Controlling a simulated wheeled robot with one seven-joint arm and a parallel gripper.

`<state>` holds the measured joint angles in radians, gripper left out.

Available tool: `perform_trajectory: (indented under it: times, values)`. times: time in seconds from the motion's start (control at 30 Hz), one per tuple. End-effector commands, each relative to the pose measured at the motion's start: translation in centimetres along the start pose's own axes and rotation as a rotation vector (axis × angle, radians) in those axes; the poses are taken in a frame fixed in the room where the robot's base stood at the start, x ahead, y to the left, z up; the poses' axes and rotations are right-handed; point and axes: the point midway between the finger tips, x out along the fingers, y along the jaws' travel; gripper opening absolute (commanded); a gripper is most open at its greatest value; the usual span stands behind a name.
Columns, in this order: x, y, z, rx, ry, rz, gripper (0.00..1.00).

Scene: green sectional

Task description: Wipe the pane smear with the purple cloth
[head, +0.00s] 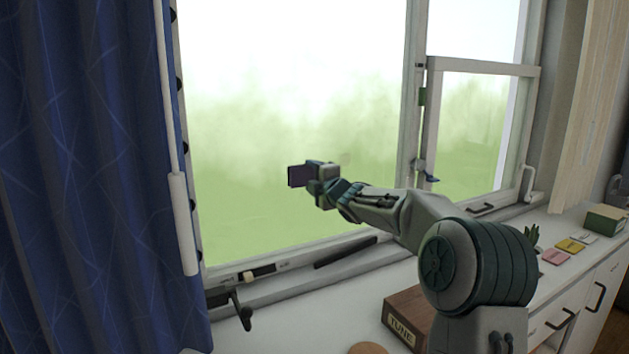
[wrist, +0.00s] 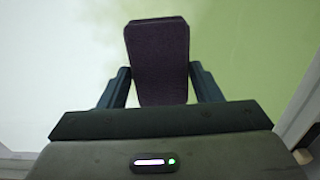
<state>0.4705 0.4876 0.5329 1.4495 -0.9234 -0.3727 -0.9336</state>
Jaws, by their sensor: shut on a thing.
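The purple cloth (head: 297,176) is a small, dark, folded block in front of the large window pane (head: 270,120). My gripper (head: 314,178) is shut on it. In the wrist view the cloth (wrist: 158,55) stands out past the two fingers of my gripper (wrist: 163,88). I cannot tell whether the cloth touches the glass. A faint greyish patch (head: 345,158) shows on the pane just right of and above my gripper; it may be the smear. No smear stands out clearly in the wrist view.
A blue curtain (head: 80,180) hangs at the left. The window frame's upright (head: 412,110) stands right of the pane. A wooden box marked TUNE (head: 407,316) sits on the counter (head: 300,325) below my arm. Sticky notes (head: 570,246) lie farther right.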

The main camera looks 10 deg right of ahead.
Motion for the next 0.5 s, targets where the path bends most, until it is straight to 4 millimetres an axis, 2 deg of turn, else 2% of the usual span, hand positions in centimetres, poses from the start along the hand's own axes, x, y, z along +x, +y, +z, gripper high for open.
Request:
perform_trajectory:
  times: [0.03, 0.23, 0.5]
  values:
    - [0.1, 0.7, -0.1, 0.0, 0.002, 0.001, 0.4]
    - [0.1, 0.8, 0.4, 0.0, 0.001, 0.001, 0.4]
    - [-0.1, 0.8, 2.8, 0.001, -0.001, 0.0, 0.4]
